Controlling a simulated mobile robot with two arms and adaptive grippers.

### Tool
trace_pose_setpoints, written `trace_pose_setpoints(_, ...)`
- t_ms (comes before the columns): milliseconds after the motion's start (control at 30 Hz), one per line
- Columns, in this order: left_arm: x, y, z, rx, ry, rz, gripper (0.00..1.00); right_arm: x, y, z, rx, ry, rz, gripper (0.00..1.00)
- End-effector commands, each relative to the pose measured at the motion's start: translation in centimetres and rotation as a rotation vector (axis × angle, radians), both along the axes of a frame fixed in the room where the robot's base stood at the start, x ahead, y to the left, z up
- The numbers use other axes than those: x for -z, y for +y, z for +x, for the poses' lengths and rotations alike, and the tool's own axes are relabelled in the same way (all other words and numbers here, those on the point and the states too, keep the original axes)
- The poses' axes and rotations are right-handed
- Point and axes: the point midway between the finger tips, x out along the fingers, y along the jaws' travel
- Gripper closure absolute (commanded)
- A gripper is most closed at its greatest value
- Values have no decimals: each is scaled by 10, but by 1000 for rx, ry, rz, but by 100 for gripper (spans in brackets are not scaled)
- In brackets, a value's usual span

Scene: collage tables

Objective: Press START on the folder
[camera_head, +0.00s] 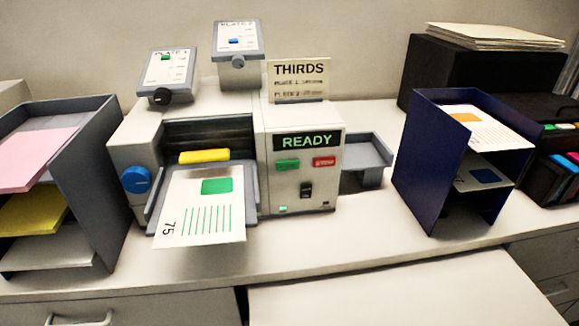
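The folder machine (258,118) stands on the counter in the middle of the head view. Its display (308,141) reads READY in green. A green button (287,164), which I take as START, sits below the display at the left; its lettering is too small to read. A red button (324,161) is to its right. A black switch (306,189) is below them. A printed sheet (200,215) with a green block and the number 75 lies on the feed tray, under a yellow bar (204,156). Neither of my grippers is in view.
A grey sorter (95,190) with pink, yellow and white paper stands left. A blue sorter (418,165) with printed sheets stands right. A small grey tray (366,158) adjoins the machine. A THIRDS card (299,80) and two plate dials stand on top. The counter front is clear.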

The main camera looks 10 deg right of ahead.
Motion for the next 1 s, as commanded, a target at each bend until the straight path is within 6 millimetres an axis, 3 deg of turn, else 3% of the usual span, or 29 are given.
trace_pose_setpoints(1000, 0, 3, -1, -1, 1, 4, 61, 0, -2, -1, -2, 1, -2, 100)
